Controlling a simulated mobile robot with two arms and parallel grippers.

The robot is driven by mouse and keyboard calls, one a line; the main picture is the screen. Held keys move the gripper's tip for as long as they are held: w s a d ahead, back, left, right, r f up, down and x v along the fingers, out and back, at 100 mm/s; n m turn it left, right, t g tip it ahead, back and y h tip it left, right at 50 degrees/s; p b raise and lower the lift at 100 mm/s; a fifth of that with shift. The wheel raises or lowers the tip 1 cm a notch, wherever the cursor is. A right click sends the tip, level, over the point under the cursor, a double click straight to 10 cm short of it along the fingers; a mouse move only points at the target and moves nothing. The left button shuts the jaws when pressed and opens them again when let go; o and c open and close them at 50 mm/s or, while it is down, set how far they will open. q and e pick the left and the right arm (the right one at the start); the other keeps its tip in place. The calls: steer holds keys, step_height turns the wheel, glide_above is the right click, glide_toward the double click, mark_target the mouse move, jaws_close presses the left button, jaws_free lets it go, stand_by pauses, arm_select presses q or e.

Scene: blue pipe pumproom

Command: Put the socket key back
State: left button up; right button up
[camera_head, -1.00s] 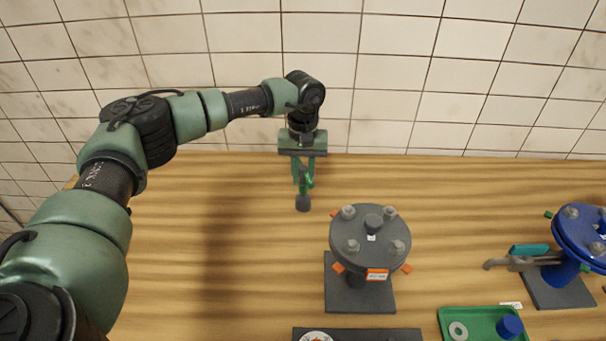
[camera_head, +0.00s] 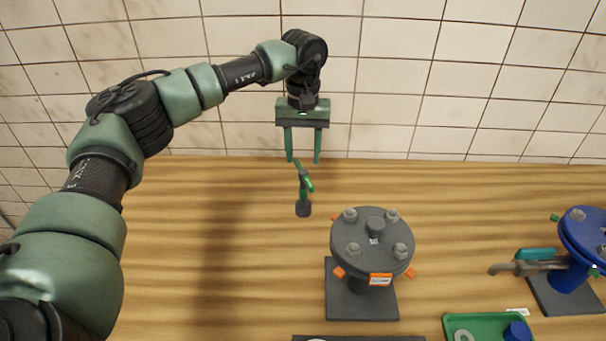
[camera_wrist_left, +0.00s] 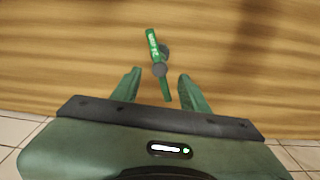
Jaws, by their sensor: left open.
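The socket key (camera_head: 304,180) is a small green and grey tool that stands near the back edge of the wooden table. Its lower end meets a small dark grey round piece (camera_head: 303,209); I cannot tell whether that is a holder or part of the key. My left gripper (camera_head: 303,161) is open and empty, above and behind the key, with its fingers apart from it. In the left wrist view the key (camera_wrist_left: 153,45) shows beyond and between the two open fingers (camera_wrist_left: 158,75). My right gripper is not in view.
A grey flanged fixture with bolts (camera_head: 372,235) stands right of the key. A blue flanged fixture (camera_head: 582,235) is at the far right, with a teal-handled tool (camera_head: 535,254) beside it. A green tray (camera_head: 460,322) is at the front. The table's left side is clear; a tiled wall (camera_head: 420,80) stands behind.

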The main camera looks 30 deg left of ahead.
arm_select(q)
steer(key=shift+r, duration=1.95)
